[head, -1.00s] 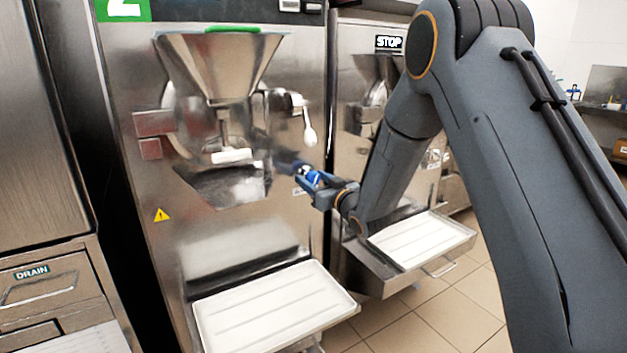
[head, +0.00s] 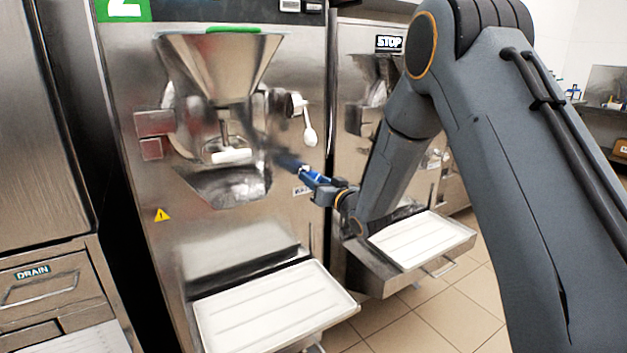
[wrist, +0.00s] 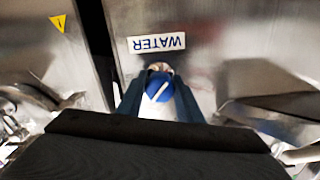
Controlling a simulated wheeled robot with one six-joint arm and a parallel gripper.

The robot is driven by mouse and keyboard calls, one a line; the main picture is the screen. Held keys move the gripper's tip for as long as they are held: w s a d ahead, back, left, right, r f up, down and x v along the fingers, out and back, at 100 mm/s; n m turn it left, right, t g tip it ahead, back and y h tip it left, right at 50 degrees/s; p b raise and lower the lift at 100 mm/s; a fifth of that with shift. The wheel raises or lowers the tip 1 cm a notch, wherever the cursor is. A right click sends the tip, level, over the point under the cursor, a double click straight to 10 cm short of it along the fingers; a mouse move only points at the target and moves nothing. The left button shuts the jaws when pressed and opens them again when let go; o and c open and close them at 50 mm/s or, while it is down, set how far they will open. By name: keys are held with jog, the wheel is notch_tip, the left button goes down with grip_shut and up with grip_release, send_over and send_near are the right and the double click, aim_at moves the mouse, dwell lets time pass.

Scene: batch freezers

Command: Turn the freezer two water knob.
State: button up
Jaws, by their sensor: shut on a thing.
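The water knob (wrist: 163,88) is blue with a white line on its face, on the steel front of the freezer marked 2 (head: 270,230). A white WATER label (wrist: 156,43) appears upside down beside it in the wrist view. My gripper (wrist: 160,100) has its two fingers on either side of the knob and is shut on it. The white line runs slanted between the fingers. In the head view my gripper (head: 303,172) is at the right side of the freezer front, and the knob is hard to tell apart from the fingers.
A white tray (head: 275,308) sticks out below.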

jog(key=m, duration=0.5)
jog(key=shift+m+p, duration=0.3)
jog(key=shift+p, duration=0.05)
jog(key=shift+m+p, duration=0.35)
jog(key=shift+m, duration=1.85)
jog(key=o, duration=1)
jog(key=shift+b+v, duration=0.4)
jog(key=shift+v, duration=3.5)
